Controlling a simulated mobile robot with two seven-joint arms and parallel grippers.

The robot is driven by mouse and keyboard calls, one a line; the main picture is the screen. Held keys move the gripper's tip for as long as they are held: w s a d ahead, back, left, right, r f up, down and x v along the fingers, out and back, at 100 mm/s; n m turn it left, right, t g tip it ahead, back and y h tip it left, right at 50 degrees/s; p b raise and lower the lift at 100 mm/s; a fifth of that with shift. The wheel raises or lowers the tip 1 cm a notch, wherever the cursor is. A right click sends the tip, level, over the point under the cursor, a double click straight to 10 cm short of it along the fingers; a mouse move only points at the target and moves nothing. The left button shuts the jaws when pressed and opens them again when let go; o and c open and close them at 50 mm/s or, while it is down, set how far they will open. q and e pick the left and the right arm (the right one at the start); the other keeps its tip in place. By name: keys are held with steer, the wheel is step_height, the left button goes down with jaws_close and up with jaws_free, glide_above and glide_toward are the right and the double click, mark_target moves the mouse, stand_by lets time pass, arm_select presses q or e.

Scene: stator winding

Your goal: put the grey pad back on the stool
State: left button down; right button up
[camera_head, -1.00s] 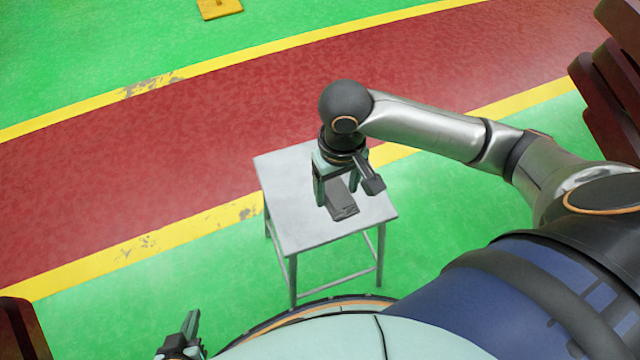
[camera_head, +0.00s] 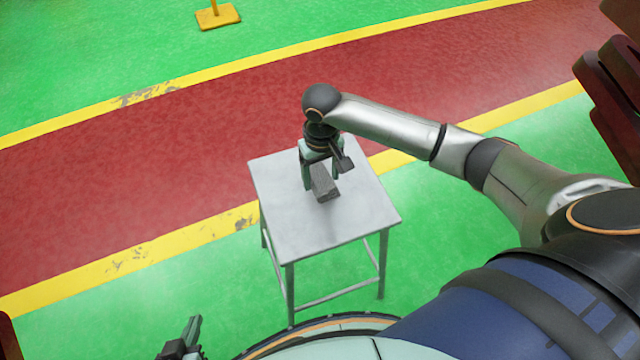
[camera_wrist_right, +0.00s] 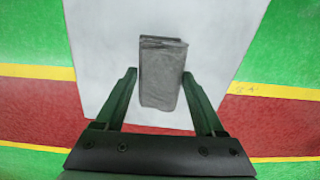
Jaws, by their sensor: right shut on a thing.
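The grey pad (camera_head: 325,190) is a small dark-grey block over the top of the light-grey stool (camera_head: 350,218). My right gripper (camera_head: 317,183) reaches down over the stool top and is shut on the pad. In the right wrist view the pad (camera_wrist_right: 163,78) sits between the two green fingers, its far end past the fingertips, with the pale stool top (camera_wrist_right: 95,50) behind it. I cannot tell whether the pad touches the stool top. My left gripper (camera_head: 190,335) shows only partly at the bottom left edge, away from the stool; its jaw opening is unclear.
The stool stands on green floor (camera_head: 440,220) beside a red lane (camera_head: 120,180) with yellow borders. A yellow stand base (camera_head: 218,16) is far off at the top. Dark red objects (camera_head: 610,100) are at the right edge. The front of the stool top is bare.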

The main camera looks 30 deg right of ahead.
mark_target(320, 183)
steer(key=shift+w+d+f, duration=0.1)
steer(key=shift+w+f, duration=0.25)
steer(key=shift+f, duration=0.05)
steer(key=shift+w+f, duration=0.2)
steer(key=shift+f, duration=0.1)
step_height(320, 183, down, 3)
steer(key=shift+f+b, duration=0.1)
steer(key=shift+b, duration=0.4)
arm_select(q)
steer(key=shift+d+f, duration=0.4)
steer(key=shift+r, duration=0.1)
arm_select(e)
steer(key=o, duration=1.3)
arm_select(q)
steer(key=shift+w, duration=0.1)
